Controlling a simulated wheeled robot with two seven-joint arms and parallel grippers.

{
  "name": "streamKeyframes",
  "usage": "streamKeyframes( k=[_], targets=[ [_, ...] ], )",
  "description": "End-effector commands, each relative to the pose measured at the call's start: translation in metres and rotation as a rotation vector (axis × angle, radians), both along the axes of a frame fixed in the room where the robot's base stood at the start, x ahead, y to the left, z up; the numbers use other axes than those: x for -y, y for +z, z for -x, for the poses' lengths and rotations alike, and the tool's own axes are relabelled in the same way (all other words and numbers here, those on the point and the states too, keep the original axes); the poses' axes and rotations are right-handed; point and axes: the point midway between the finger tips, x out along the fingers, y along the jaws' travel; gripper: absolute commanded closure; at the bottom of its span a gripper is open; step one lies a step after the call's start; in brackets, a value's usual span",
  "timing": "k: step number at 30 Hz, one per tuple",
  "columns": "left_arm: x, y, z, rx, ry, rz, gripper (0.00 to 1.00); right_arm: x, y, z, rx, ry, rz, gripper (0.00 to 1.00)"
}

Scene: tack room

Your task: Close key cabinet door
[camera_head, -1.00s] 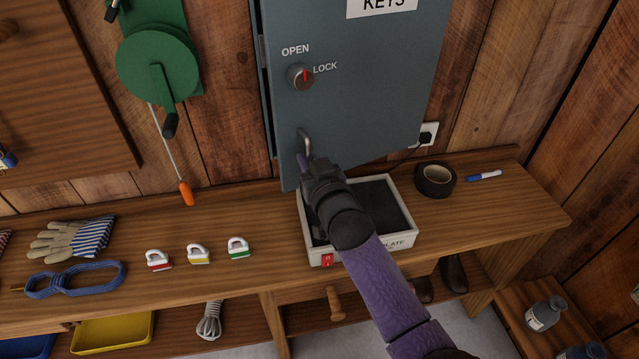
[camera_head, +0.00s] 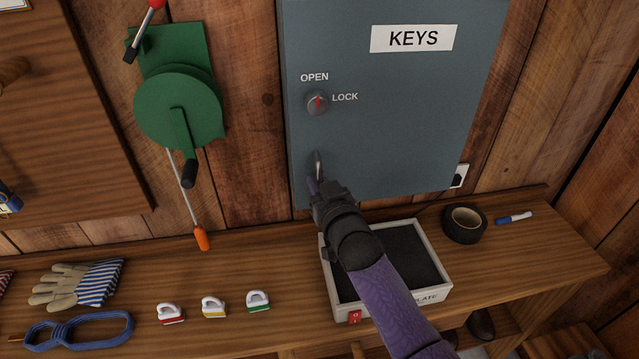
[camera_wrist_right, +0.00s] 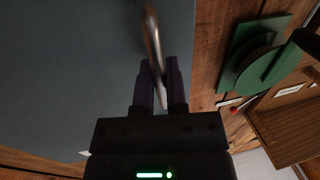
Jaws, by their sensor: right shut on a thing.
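The grey key cabinet door (camera_head: 400,110) has a KEYS label, a knob (camera_head: 317,102) between OPEN and LOCK with a red mark, and a metal pull handle (camera_head: 319,165) near its lower left corner. The door looks flush or nearly flush with the cabinet; a small gap cannot be ruled out. My right gripper (camera_head: 315,188) is shut on the handle's lower part. In the right wrist view the handle (camera_wrist_right: 152,40) runs between the two fingers (camera_wrist_right: 158,88). My left gripper is not in view.
Below the door a white-framed tray (camera_head: 440,297) with a dark plate sits on the bench, under my right arm. Black tape (camera_head: 465,223) and a blue marker (camera_head: 514,217) lie right. A green winch (camera_head: 178,105) hangs left. Several small items, including gloves (camera_head: 75,283), lie along the bench's left.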

Motion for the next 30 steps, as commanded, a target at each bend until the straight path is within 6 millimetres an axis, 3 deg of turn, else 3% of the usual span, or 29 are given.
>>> streamKeyframes(
  k=[3, 4, 8, 9, 20, 30],
  targets=[
    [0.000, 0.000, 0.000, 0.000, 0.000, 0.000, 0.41, 0.000, 0.004, -0.001, 0.010, 0.001, -0.003, 1.00],
    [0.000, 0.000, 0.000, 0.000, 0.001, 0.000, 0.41, 0.000, 0.004, -0.001, 0.010, 0.001, -0.002, 0.82],
    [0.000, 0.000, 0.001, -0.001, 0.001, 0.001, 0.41, 0.000, 0.004, -0.001, 0.009, 0.000, -0.002, 0.54],
    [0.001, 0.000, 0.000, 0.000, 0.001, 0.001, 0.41, 0.000, 0.004, -0.001, 0.008, 0.000, -0.002, 0.53],
    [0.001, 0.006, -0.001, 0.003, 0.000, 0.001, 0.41, 0.004, 0.004, 0.007, 0.004, -0.001, -0.001, 0.53],
    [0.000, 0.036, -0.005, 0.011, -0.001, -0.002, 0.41, 0.030, 0.005, 0.075, 0.005, 0.001, -0.001, 0.53]
  ],
)
